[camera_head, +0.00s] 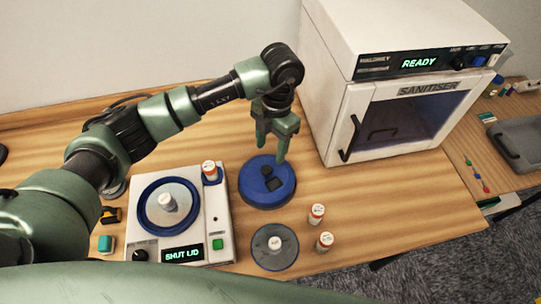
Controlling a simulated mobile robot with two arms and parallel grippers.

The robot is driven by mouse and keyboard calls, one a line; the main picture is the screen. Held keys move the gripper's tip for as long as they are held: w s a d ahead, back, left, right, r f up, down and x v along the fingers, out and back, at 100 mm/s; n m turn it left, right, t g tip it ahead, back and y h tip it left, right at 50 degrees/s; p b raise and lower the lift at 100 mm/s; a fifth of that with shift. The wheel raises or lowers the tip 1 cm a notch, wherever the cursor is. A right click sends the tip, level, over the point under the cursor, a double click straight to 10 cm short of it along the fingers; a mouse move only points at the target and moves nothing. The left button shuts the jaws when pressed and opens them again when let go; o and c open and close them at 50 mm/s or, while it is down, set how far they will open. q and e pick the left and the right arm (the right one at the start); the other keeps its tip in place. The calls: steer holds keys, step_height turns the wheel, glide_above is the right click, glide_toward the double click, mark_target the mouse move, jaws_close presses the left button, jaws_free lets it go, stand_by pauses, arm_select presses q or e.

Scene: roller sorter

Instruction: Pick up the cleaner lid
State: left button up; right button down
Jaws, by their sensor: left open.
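A round blue lid (255,192) with a black handle (270,177) lies flat on the wooden table, right of a white machine (215,241) whose display reads "SHUT LID". The machine has a blue ring around an open round well (180,206), with a small white piece in its middle. My left gripper (270,150) is open and points down just above the far side of the blue lid. Its fingers hold nothing, and I cannot tell whether a fingertip touches the lid. My right gripper is out of view.
A white sanitiser (321,113) showing "READY" stands behind right. A small bottle (209,170) stands on the machine. A grey disc (265,260) and two bottles (317,213) (325,241) are in front of the lid. The table right of them is clear.

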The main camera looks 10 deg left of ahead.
mark_target(266, 169)
arm_select(q)
steer(key=shift+s+a+f+p, duration=0.1)
steer(key=shift+s+f+p, duration=0.25)
steer(key=shift+f, duration=0.25)
steer(key=shift+s+a+f+p, duration=0.1)
steer(key=shift+s+f+p, duration=0.1)
steer(key=shift+f+p, duration=0.25)
steer(key=f+p, duration=0.1)
steer(key=f, duration=0.1)
steer(key=f+p, duration=0.1)
steer(key=f, duration=0.1)
steer(key=shift+s+a+f, duration=0.15)
steer(key=shift+a+f, duration=0.05)
steer(key=shift+f, duration=0.4)
jaws_close()
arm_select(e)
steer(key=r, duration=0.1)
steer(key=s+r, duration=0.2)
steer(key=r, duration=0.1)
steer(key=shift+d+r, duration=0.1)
